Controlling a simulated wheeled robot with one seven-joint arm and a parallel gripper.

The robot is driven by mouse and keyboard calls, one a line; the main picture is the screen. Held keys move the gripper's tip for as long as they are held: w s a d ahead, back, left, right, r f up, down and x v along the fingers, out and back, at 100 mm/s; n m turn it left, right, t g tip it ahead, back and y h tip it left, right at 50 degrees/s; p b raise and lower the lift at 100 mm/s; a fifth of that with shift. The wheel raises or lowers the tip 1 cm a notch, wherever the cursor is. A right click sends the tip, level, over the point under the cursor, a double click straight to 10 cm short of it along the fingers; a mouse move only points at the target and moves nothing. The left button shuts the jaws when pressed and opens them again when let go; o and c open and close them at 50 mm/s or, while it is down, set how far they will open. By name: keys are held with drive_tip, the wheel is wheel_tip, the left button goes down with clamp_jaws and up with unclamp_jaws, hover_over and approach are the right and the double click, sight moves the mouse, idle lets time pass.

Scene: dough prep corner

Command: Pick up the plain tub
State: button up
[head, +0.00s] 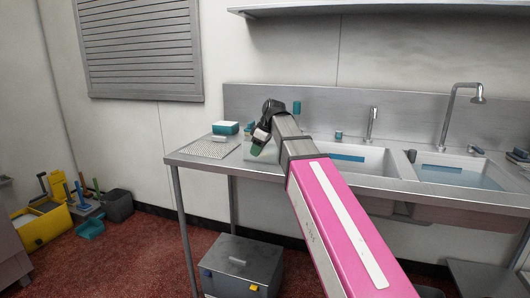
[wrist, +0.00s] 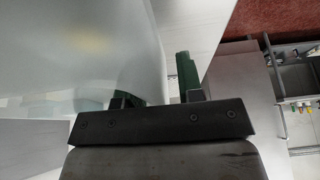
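A pale, translucent tub (head: 272,153) stands on the steel counter left of the sinks, partly hidden by my arm and gripper in the head view. In the wrist view its cloudy wall (wrist: 75,45) fills the upper left. My gripper (head: 259,146) is at the tub, pointing down. In the wrist view my gripper (wrist: 158,82) has its two green-tipped fingers apart. The left finger shows dimly through the cloudy wall; the right one is clear of it. I cannot tell whether either finger touches the tub.
A teal and white box (head: 225,128) stands behind a perforated drain mat (head: 208,148) on the left of the counter. Water-filled sinks (head: 460,172) with taps are to the right. A grey lidded box (head: 240,262) and a yellow bucket (head: 42,224) are on the floor.

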clamp_jaws()
drive_tip(key=shift+r, duration=0.6)
drive_tip(key=s+a+r, duration=0.2)
drive_tip(key=a+r, duration=0.8)
drive_tip(key=a, duration=0.1)
drive_tip(key=shift+s+a, duration=0.2)
drive_tip(key=shift+s, duration=0.05)
drive_tip(key=shift+r, duration=0.15)
drive_tip(key=shift+r, duration=2.4)
